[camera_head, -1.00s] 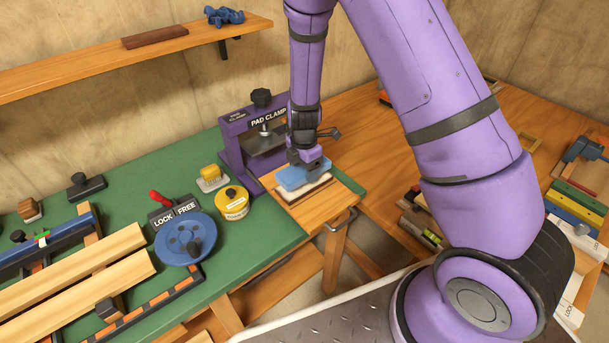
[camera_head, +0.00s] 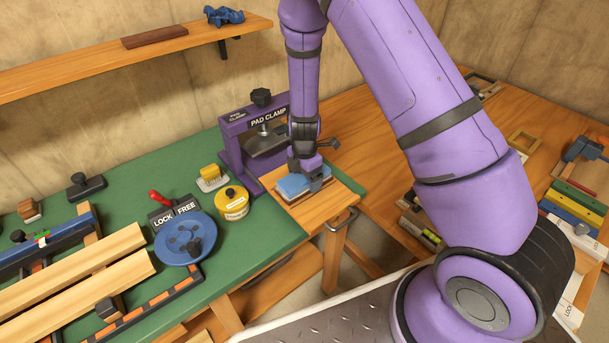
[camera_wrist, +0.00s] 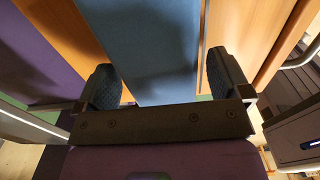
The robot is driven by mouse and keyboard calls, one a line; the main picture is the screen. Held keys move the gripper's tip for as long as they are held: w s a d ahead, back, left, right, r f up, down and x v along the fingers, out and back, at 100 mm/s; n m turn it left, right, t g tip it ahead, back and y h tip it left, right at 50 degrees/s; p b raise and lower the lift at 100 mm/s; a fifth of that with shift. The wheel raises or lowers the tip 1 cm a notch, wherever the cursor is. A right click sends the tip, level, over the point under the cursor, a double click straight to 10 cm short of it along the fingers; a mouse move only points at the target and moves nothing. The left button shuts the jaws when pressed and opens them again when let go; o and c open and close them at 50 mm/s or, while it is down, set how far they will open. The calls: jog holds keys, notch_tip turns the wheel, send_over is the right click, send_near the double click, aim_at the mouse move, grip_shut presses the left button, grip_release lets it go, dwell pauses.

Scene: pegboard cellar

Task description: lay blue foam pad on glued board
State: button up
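The blue foam pad (camera_head: 291,184) lies flat on top of the small board (camera_head: 302,201), near the bench corner in front of the pad clamp. Most of the board's top and any glue are hidden under the pad. My gripper (camera_head: 314,179) is at the pad's right end, low over it. In the wrist view, the pad (camera_wrist: 158,50) runs between my two fingers (camera_wrist: 163,84). The fingers stand apart, with a visible gap on the pad's right side. The contact on the left side is harder to judge.
The purple pad clamp (camera_head: 236,136) stands just behind. A yellow tin (camera_head: 232,204), a brush (camera_head: 212,178) and a blue handwheel (camera_head: 184,240) are to the left on the green mat (camera_head: 265,235). A metal handle (camera_head: 341,220) sticks out in front.

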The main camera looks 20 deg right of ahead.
notch_tip(320, 180, up, 12)
jog(key=shift+r, duration=0.25)
dwell(0.6)
jog(key=s+d+r+m+t, duration=0.1)
jog(key=s+r+m, duration=0.2)
jog(key=r, duration=0.4)
jog(key=s+d+r+m+t+y, duration=0.1)
jog(key=s+r+m, duration=0.3)
jog(key=r, duration=0.3)
jog(key=s+d+r+m, duration=0.1)
jog(key=s+r+m, duration=0.2)
jog(key=r, duration=0.4)
jog(key=s+d+r+m+t, duration=0.1)
jog(key=s+r+m, duration=0.2)
jog(key=s, duration=0.3)
jog(key=s+d+r+m+t, duration=0.1)
jog(key=s+r+m, duration=0.2)
jog(key=s, duration=0.4)
jog(key=s+d+r+m+t+h, duration=0.1)
jog(key=s+d+r+m, duration=0.1)
jog(key=s+r+m, duration=0.2)
jog(key=shift+s+m, duration=0.8)
jog(key=shift+s, duration=0.4)
jog(key=shift+r, duration=0.1)
jog(key=shift+c, duration=0.2)
